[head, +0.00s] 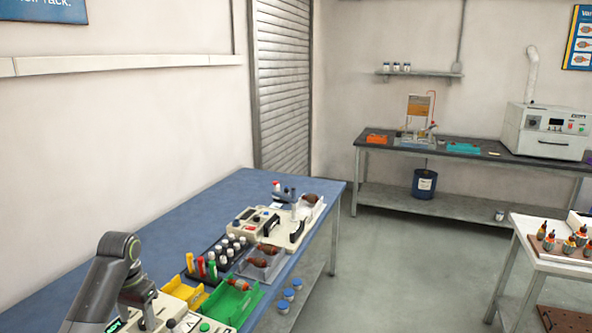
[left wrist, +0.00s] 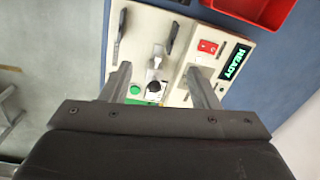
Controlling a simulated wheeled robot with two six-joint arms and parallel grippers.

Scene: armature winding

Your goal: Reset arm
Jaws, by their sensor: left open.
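My left arm (head: 112,275) comes in at the lower left of the head view, over the near end of the blue bench; its fingertips are not clear there. In the left wrist view my left gripper (left wrist: 160,84) is open, its two fingers apart with nothing between them. The panel is partly hidden by the fingers. My right gripper is not in view.
The blue bench (head: 190,225) carries a green bin (head: 232,303), a yellow bin (head: 184,291), a black rack (head: 222,256) and a winding machine (head: 285,222). A red bin (left wrist: 262,10) shows in the wrist view. A white table (head: 535,235) stands right, with open floor between.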

